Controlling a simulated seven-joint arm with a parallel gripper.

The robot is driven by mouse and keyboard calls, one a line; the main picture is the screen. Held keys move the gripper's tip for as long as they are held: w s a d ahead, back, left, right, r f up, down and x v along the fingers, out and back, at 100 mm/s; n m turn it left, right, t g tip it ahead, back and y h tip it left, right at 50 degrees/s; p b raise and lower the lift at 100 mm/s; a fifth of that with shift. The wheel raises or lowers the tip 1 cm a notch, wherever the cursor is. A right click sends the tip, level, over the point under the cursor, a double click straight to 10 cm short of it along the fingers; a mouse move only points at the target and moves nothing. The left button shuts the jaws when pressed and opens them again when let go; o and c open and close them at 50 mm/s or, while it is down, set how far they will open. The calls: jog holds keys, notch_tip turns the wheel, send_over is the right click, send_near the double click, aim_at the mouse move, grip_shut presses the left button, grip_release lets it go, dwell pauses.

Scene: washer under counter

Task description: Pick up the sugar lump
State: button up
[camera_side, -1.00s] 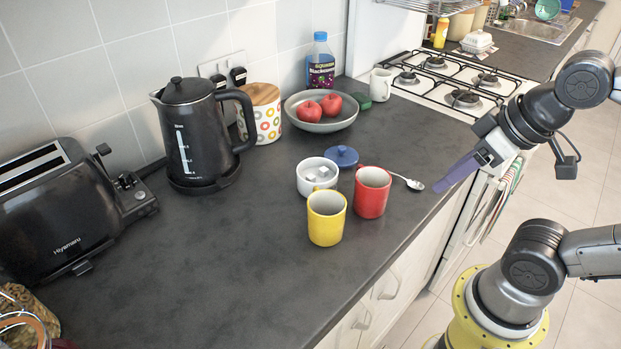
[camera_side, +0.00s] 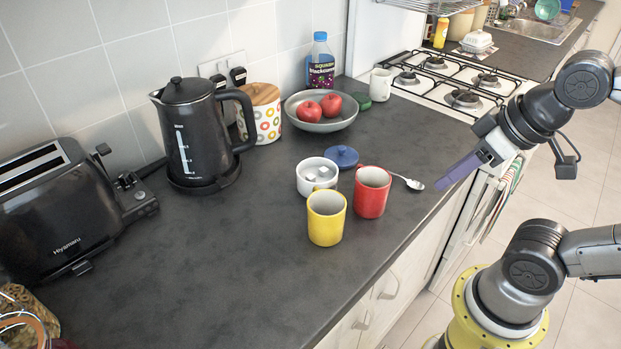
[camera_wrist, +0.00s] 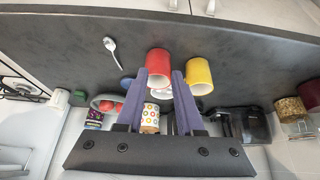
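Several white sugar lumps (camera_side: 320,172) lie in a small white bowl (camera_side: 304,186) on the dark counter, behind the yellow mug (camera_side: 326,222) and the red mug (camera_side: 371,196). The bowl's blue lid (camera_side: 342,156) lies beside it. My gripper (camera_side: 440,186) is off to the right near the counter's front edge, apart from the bowl. In the wrist view its two purple fingers (camera_wrist: 160,76) are spread with nothing held between them. There the red mug (camera_wrist: 158,61) shows beyond the fingertips and largely hides the bowl; no lump can be made out.
A spoon (camera_side: 408,182) lies right of the red mug. A grey bowl (camera_side: 318,124) with red apples, a patterned canister (camera_side: 262,118) and a black kettle (camera_side: 190,130) stand behind. A toaster (camera_side: 60,215) is at left, a gas hob (camera_side: 450,85) at right.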

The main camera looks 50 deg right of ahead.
jog(key=w+a+r+m+g+y, duration=0.2)
jog(key=w+a+r+m+y, duration=0.1)
jog(key=w+r+m, duration=0.8)
jog(key=w+d+f+m+g, duration=0.15)
jog(key=w+f+m, duration=0.25)
jog(key=w+m, duration=0.45)
jog(key=g+y, duration=0.1)
jog(key=g, duration=0.1)
send_over(311, 176)
jog(key=d, duration=0.3)
notch_tip(311, 176, down, 14)
jog(key=shift+d+f, duration=0.1)
jog(key=shift+y, duration=0.3)
jog(key=shift+x, duration=2.7)
